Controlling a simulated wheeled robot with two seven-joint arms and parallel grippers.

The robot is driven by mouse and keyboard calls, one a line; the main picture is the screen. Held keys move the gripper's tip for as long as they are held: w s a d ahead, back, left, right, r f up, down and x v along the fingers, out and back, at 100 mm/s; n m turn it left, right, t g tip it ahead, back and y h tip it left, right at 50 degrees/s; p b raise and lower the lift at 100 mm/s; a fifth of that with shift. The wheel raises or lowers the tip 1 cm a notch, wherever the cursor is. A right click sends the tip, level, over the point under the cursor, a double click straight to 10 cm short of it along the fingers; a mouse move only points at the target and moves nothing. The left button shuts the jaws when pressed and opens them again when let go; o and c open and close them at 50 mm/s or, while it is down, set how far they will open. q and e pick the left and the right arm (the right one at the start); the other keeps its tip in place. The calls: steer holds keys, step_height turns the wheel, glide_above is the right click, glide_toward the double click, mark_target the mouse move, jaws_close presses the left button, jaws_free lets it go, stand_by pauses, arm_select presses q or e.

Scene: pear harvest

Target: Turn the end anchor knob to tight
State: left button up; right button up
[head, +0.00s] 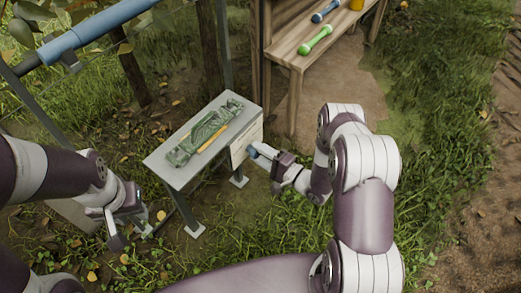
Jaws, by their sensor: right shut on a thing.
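A small blue part (252,152), which looks like the knob, is at the tip of my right gripper (261,156). It sits in front of the pale panel (246,140) at the right end of the small grey table. My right gripper is shut on this blue part, and its fingers hide some of it. Any marking for tight or loose is too small to read. My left gripper (130,232) hangs low over the grass at the left, apart from the table. Its fingers look spread and empty.
The grey table (160,160) carries a folded green cloth-like bundle (197,138) and a yellow stick-shaped item (214,139). A wooden bench (290,50) behind holds a green dumbbell-shaped tool (315,39) and a blue one (326,11). A blue tube (95,27) crosses the upper left.

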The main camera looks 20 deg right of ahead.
steer(key=m+p, duration=0.1)
steer(key=m, duration=0.3)
steer(key=shift+m, duration=0.3)
steer(key=shift+f+m+p, duration=0.15)
steer(key=shift+m+p, duration=0.2)
steer(key=shift+m, duration=1.55)
steer(key=o, duration=1)
steer(key=shift+o, duration=0.2)
